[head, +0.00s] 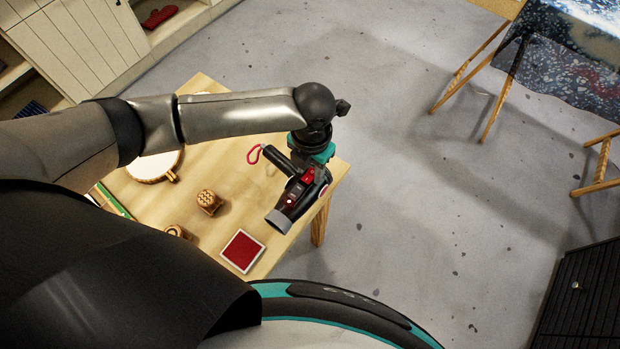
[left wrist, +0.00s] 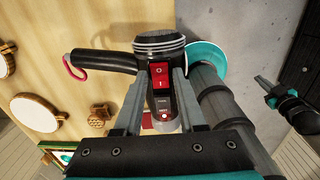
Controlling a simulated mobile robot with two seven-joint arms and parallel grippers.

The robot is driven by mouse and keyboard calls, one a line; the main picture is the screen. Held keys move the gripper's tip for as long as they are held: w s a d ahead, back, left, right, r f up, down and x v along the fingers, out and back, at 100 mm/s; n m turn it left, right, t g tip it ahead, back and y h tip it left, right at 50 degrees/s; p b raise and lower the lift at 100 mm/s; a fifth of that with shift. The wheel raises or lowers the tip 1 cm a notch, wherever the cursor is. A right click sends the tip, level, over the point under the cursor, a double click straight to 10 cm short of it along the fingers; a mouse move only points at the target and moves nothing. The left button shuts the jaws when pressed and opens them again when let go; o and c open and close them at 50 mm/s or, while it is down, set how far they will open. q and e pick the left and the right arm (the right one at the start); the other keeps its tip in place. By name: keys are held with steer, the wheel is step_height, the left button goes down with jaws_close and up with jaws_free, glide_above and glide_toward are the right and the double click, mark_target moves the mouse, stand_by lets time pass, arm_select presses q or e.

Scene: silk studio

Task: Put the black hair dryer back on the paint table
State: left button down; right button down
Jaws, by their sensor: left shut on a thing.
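The black hair dryer (head: 293,200) has a grey nozzle and a pink hanging loop. It hangs in my left gripper (head: 309,171), above the right corner of the wooden table (head: 217,142). In the left wrist view the hair dryer (left wrist: 159,60) sits between the two fingers of the left gripper (left wrist: 160,95), with its red switch facing the camera. The fingers are shut on its body. How high it is above the table I cannot tell. My right gripper is not clearly in the head view.
The table holds a red square pad (head: 242,251), a small woven wooden item (head: 209,201) and a round white-topped piece (head: 155,167). Grey floor (head: 420,190) lies open to the right. A stretched dark cloth (head: 570,65) on wooden legs stands at the upper right. A black cabinet (head: 582,300) stands at the lower right.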

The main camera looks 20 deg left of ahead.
arm_select(q)
steer(key=shift+w+f+b, duration=0.1)
steer(key=shift+f+b, duration=0.2)
steer(key=shift+f, duration=2.25)
steer(key=shift+f, duration=0.1)
steer(key=shift+c, duration=2.4)
jaws_free()
steer(key=shift+r, duration=0.25)
step_height(320, 180, up, 12)
steer(key=shift+d+f+p, duration=0.1)
steer(key=shift+f+p, duration=0.05)
steer(key=shift+p, duration=0.6)
